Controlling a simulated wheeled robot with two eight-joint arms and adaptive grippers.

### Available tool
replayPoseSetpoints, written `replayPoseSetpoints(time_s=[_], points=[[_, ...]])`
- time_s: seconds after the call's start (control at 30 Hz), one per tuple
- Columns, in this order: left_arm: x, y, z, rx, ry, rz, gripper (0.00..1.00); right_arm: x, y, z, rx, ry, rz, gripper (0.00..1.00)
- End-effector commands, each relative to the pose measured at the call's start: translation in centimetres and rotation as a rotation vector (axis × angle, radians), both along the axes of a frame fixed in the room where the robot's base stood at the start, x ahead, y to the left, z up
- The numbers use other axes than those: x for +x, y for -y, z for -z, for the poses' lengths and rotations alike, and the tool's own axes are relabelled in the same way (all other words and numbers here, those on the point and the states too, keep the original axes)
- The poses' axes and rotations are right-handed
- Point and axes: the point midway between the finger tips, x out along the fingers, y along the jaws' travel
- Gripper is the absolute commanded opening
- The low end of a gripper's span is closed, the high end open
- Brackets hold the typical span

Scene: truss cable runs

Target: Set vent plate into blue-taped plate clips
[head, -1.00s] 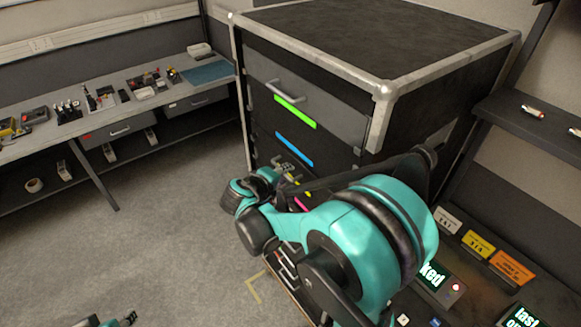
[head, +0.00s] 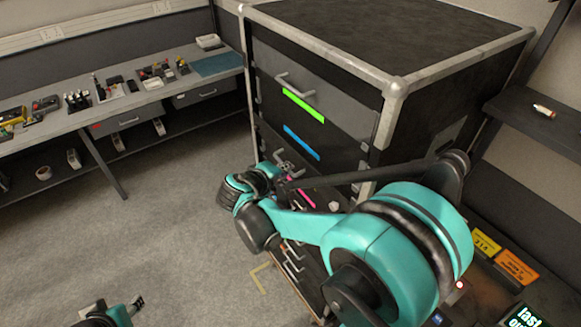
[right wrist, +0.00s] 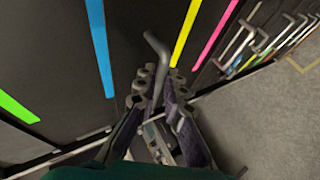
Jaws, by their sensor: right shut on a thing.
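No vent plate and no blue-taped plate clips can be made out in these frames. My right gripper (head: 288,174) is at the front of the dark drawer cabinet (head: 345,125). In the right wrist view my right gripper (right wrist: 163,82) is shut on a grey drawer handle (right wrist: 157,44). This handle lies between a blue strip (right wrist: 99,45) and a yellow strip (right wrist: 186,32) on the cabinet front. My left gripper (head: 134,304) shows only in part at the bottom left, away from the furniture, and its opening is unclear.
A green strip (head: 303,107) marks an upper drawer; a pink strip (head: 300,190) sits lower. A workbench (head: 60,128) with small items stands at left. A yellow sign (head: 486,245) and an orange sign (head: 515,267) stand at right. Floor (head: 170,220) at left is clear.

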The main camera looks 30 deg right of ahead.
Motion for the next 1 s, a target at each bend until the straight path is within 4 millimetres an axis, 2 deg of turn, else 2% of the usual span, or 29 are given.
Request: replayPoseSetpoints(time_s=[0.3,0.5,0.7,1.0], points=[[0.0,0.0,-1.2,0.000,0.000,0.000,0.41,-3.6,-6.1,-3.9,-0.002,0.000,-0.005,0.00],[0.0,0.0,-1.6,0.000,0.000,0.000,0.41,-5.1,-8.5,-5.3,-0.003,0.000,-0.003,0.00],[0.0,0.0,-1.9,0.000,0.000,0.000,0.41,-5.6,-9.3,-6.1,-0.003,0.001,0.001,0.00],[0.0,0.0,-2.7,0.000,0.000,0.000,0.41,-5.6,-9.2,-7.0,-0.003,0.001,0.001,0.00]])
